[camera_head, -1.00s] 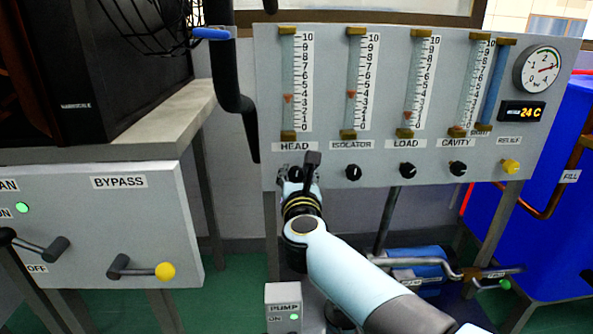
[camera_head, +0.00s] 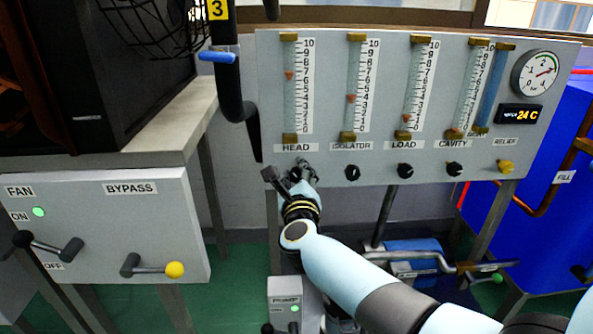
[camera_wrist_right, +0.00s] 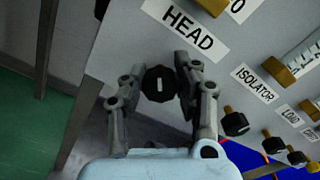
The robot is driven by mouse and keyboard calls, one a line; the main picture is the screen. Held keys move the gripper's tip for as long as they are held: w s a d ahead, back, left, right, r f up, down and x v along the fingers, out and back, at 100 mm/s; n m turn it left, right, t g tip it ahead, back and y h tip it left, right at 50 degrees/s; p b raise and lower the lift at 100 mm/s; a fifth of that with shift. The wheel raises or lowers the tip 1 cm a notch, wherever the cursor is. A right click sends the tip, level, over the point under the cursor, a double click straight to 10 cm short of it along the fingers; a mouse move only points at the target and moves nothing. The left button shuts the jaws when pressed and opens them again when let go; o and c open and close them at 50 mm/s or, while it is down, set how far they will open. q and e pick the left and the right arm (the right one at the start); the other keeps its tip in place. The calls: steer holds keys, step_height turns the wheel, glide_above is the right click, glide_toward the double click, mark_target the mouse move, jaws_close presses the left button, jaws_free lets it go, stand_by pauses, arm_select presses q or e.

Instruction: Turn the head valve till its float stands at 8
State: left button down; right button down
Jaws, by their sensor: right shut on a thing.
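The head valve is a dark round knob (camera_wrist_right: 159,83) with a pale index line, below the HEAD label (camera_wrist_right: 185,30) in the right wrist view. My right gripper (camera_wrist_right: 162,86) has its two fingers on either side of this knob and is shut on it. In the head view, the right gripper (camera_head: 301,169) covers most of the knob. The head flow tube (camera_head: 290,105) stands above it, with its small red float (camera_head: 289,75) between about 6 and 7 on the scale. My left gripper is not in view.
The isolator knob (camera_head: 353,172), load knob (camera_head: 405,170) and cavity knob (camera_head: 455,169) sit in a row to the right, then the yellow relief knob (camera_head: 505,167). A black pipe with a blue handle (camera_head: 218,56) hangs left of the panel. The bypass lever (camera_head: 152,269) is lower left.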

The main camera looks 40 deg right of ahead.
steer(key=shift+n, duration=0.4)
steer(key=c, duration=0.9)
jaws_free()
steer(key=shift+c, duration=0.2)
steer(key=shift+a, duration=0.1)
steer(key=v, duration=1.2)
steer(key=shift+s, duration=0.1)
